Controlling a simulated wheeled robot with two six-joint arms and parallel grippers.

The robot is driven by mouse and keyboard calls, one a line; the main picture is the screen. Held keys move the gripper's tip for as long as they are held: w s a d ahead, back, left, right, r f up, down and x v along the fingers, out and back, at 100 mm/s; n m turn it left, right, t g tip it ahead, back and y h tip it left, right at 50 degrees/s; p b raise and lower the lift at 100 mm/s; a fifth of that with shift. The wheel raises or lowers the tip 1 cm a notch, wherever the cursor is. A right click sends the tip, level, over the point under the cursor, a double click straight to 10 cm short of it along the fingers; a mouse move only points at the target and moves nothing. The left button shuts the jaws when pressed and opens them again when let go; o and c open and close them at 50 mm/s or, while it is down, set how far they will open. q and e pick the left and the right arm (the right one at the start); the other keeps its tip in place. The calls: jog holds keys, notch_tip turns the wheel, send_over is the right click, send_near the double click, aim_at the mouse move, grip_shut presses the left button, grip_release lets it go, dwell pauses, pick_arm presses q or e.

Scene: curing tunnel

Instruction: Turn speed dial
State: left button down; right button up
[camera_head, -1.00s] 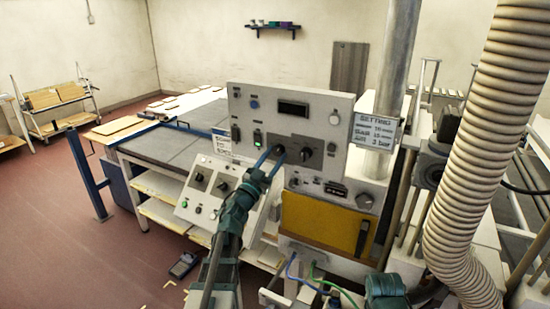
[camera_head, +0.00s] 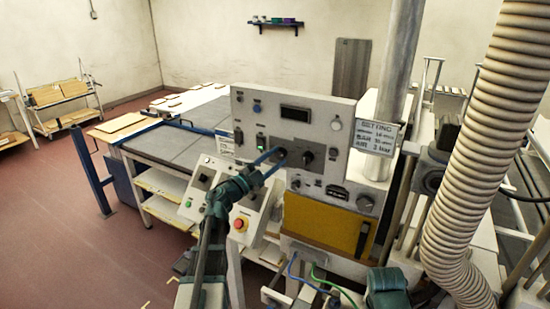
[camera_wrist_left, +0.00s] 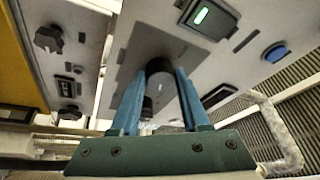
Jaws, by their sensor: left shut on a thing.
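The upright grey control panel (camera_head: 330,112) carries two black knobs side by side on a darker plate. My left gripper (camera_head: 272,157) reaches the left knob (camera_head: 281,153) from the lower left. In the left wrist view, its blue fingers (camera_wrist_left: 160,92) stand on either side of that black knob (camera_wrist_left: 160,68) and are shut on it. The other black knob (camera_head: 307,157) is free, just to the right. I cannot read the knob labels or the pointer of the held knob. My right gripper's fingers do not show.
A lower sloped panel with a red button (camera_head: 240,225) stands beside my left arm. A yellow door (camera_head: 322,219) is below the main panel. A setting sign (camera_head: 375,137), a metal pipe (camera_head: 397,60) and a ribbed hose (camera_head: 478,150) are on the right.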

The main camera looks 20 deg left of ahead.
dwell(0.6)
pick_arm(q)
jog(key=shift+c, duration=2)
grip_release()
jog(key=shift+s+a+f, duration=0.2)
jog(key=shift+s, duration=0.25)
jog(key=b+v, duration=0.3)
jog(key=v, duration=0.9)
jog(key=shift+s+a, duration=0.25)
jog(key=shift+s, duration=0.05)
jog(key=shift+r, duration=0.1)
